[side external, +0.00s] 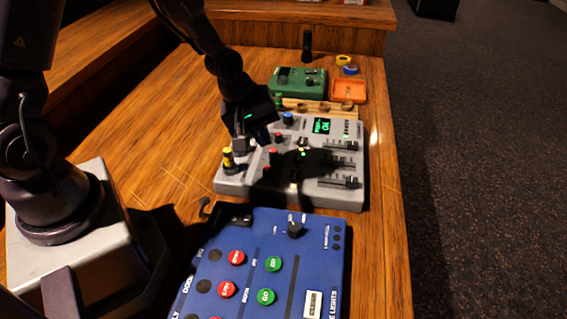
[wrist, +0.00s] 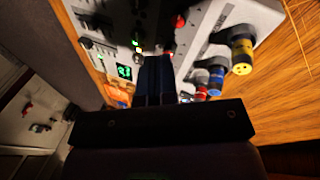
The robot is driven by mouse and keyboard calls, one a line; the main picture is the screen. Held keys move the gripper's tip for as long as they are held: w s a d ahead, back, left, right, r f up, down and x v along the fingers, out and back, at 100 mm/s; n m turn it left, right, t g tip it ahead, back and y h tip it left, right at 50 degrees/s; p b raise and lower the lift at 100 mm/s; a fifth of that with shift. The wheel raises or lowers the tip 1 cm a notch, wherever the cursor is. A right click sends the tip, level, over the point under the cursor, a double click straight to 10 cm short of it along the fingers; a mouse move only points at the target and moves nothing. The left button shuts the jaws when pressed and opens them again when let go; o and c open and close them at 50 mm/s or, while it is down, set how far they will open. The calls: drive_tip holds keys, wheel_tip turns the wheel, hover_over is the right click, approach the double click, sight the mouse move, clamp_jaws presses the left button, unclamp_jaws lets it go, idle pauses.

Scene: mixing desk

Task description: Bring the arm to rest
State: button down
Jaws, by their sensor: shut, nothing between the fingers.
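My gripper (side external: 262,135) is above the left part of the grey mixing desk (side external: 232,188) in the side external view. In the wrist view the fingers of my gripper (wrist: 154,62) are together, with nothing between them, and the mixer panel (wrist: 207,12) lies beyond them. The side external view shows a lit green display (side external: 322,126), a blue knob (side external: 288,118) and black sliders (side external: 345,181) on the mixer. A yellow plug (side external: 228,157) stands at its left edge, and the yellow plug also shows in the wrist view (wrist: 242,56). I cannot tell whether the fingertips touch the mixer.
A blue button box (side external: 245,292) with red and green buttons lies in front of the mixer. Behind it are a green box (side external: 290,76), an orange tray (side external: 348,91) and tape rolls (side external: 344,61). The wooden table (side external: 150,130) is bare to the left of the mixer.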

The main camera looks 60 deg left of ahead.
drive_tip(key=s+r+m, duration=0.6)
drive_tip(key=s+r, duration=0.2)
drive_tip(key=r, duration=0.3)
drive_tip(key=s+r+m+t+y, duration=0.1)
drive_tip(key=s+r+m, duration=0.6)
drive_tip(key=r, duration=0.4)
drive_tip(key=shift+s+d, duration=0.35)
drive_tip(key=shift+s, duration=0.3)
